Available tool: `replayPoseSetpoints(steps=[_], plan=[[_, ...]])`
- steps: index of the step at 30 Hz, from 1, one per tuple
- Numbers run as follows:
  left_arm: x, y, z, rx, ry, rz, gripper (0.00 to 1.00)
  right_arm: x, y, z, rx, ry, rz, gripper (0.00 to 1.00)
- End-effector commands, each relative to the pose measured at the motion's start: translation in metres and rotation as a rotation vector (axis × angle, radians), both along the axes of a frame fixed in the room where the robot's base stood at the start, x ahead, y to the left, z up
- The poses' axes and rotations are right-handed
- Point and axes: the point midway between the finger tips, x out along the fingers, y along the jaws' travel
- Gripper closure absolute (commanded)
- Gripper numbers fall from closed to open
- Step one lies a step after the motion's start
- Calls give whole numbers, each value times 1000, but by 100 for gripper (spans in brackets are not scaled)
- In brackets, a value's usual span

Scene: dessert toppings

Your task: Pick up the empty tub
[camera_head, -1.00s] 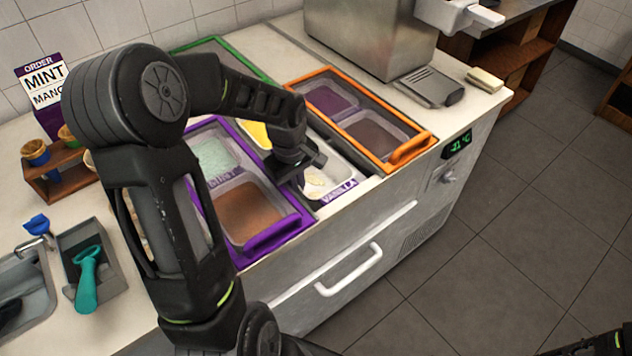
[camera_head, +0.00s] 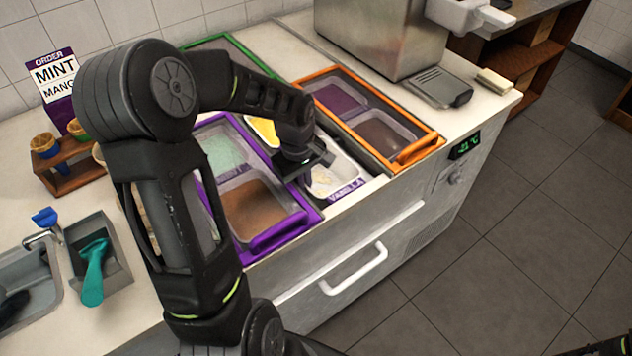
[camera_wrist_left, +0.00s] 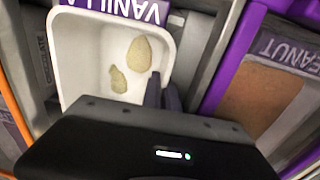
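The white vanilla tub (camera_head: 347,170) sits in the freezer counter between the purple and orange frames, with only small pale remnants on its floor. In the left wrist view, the tub (camera_wrist_left: 88,78) shows its VANILLA label, the remnants and one side wall. My left gripper (camera_head: 307,180) is low at the tub's left side. In the left wrist view, its two dark fingertips (camera_wrist_left: 163,90) are close together at the tub's side rim. I cannot tell whether they grip the rim. A dark part of my gripper hides the tub's near end.
A purple frame (camera_head: 292,234) with mint and brown tubs lies left of the vanilla tub. An orange frame (camera_head: 416,148) lies right. A yellow tub (camera_head: 263,128) is behind. A steel machine (camera_head: 375,40) stands at the back. A grey bin (camera_head: 115,243) holds a teal scoop.

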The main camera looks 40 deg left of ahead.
Motion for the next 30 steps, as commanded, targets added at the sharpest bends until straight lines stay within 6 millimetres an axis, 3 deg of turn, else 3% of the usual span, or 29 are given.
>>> replayPoseSetpoints(steps=[8,14,30], plan=[[1,0,9,1,-3,-1,100,0,0,0,0,0,0,64],[1,0,31,1,-3,0,100,0,0,0,0,0,0,64],[1,0,142,2,-5,0,100,0,0,1,0,0,0,64]])
